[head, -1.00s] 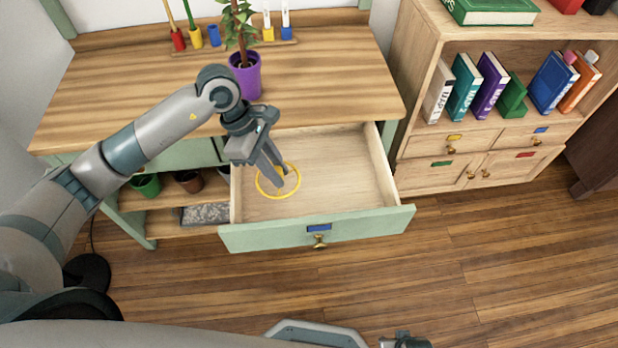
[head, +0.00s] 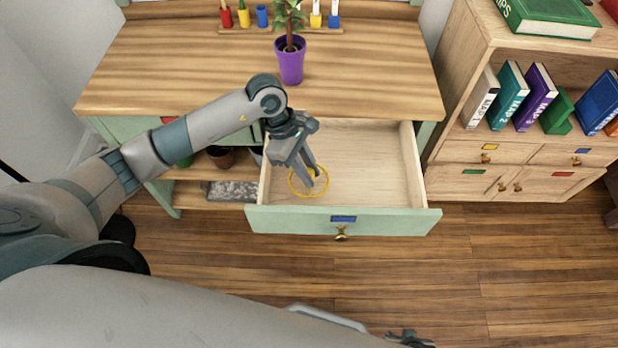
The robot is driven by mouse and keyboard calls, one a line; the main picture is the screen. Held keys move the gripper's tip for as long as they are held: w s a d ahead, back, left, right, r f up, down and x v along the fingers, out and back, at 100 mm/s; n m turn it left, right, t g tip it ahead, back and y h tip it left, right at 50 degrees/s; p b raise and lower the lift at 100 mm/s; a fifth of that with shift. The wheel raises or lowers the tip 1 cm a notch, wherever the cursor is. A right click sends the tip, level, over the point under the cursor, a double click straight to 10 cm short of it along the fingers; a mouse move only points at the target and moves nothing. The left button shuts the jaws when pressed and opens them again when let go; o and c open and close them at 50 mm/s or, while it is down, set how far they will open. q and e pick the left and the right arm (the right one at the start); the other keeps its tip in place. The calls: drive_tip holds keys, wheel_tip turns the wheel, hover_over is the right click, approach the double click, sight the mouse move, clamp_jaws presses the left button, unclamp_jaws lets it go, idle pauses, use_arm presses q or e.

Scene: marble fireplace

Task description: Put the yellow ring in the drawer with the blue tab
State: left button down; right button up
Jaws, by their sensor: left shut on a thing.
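The yellow ring (head: 307,197) is a thin hoop over the left part of the open drawer (head: 375,170). The drawer has a green front with a blue tab (head: 343,219) above a brass knob. My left gripper (head: 319,179) is shut on the ring and points down inside the drawer's outline. I cannot tell whether the ring touches the drawer floor. My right gripper (head: 411,339) shows only partly at the bottom edge, and its jaws are unclear.
The wooden desk top (head: 190,65) holds a purple plant pot (head: 290,62) behind the drawer. A bookcase (head: 455,100) with small tabbed drawers stands at the right. Pots and a grey tray (head: 232,191) sit on a shelf left of the drawer. The rest of the drawer floor is empty.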

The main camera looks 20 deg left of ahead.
use_arm(q)
drive_tip(key=shift+f, duration=0.1)
wheel_tip(320, 180, down, 3)
drive_tip(key=shift+f, duration=0.25)
use_arm(e)
drive_tip(key=shift+a+f, duration=0.1)
drive_tip(key=shift+a, duration=0.35)
use_arm(q)
drive_tip(key=shift+f, duration=0.15)
use_arm(e)
drive_tip(key=shift+s+f, duration=0.1)
use_arm(q)
drive_tip(key=c, duration=2)
unclamp_jaws()
drive_tip(key=o, duration=0.4)
use_arm(e)
drive_tip(key=shift+w+d+r, duration=0.35)
drive_tip(key=shift+s, duration=0.15)
